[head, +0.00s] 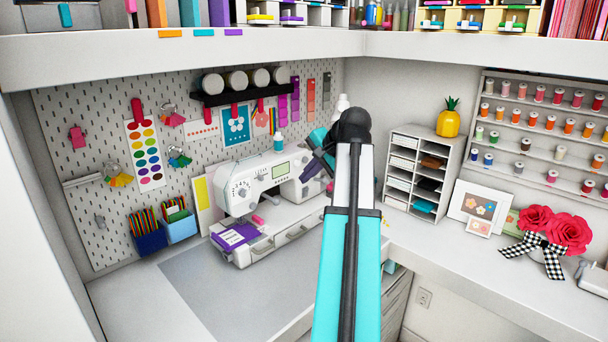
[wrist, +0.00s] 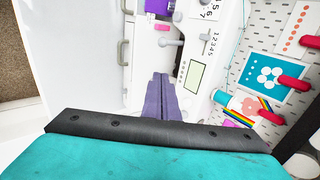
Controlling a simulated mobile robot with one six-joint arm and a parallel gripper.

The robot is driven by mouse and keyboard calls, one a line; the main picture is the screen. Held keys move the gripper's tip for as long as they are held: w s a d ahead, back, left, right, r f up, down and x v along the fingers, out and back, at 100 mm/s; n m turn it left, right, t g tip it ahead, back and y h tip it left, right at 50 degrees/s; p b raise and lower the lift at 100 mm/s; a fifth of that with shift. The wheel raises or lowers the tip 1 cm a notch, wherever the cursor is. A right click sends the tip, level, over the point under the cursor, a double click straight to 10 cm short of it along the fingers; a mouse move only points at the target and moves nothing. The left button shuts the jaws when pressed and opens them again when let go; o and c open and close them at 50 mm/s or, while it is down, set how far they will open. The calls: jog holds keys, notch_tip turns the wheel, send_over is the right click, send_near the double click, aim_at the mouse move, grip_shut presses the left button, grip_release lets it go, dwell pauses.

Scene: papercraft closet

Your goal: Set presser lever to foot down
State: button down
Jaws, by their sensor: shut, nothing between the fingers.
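The white sewing machine (head: 240,188) stands on the back counter, with a purple cloth (head: 236,236) at its left end. In the wrist view the machine (wrist: 198,45) appears turned on its side. In the head view my gripper (head: 310,172) is partly hidden by my arm.
A pegboard (head: 95,130) with hanging tools stands behind the machine. A thread bottle (head: 278,143) is on top of the machine. A paper organiser (head: 418,172) and red flowers (head: 550,228) are to the right. The grey mat (head: 230,285) in front is clear.

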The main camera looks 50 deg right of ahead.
aim_at(268, 198)
jog(key=w+a+f+p, duration=0.2)
jog(key=w+f+p, duration=0.1)
jog(key=w+f, duration=0.4)
jog(key=shift+f+p, duration=0.3)
jog(key=shift+f, duration=0.1)
jog(key=shift+s, duration=0.1)
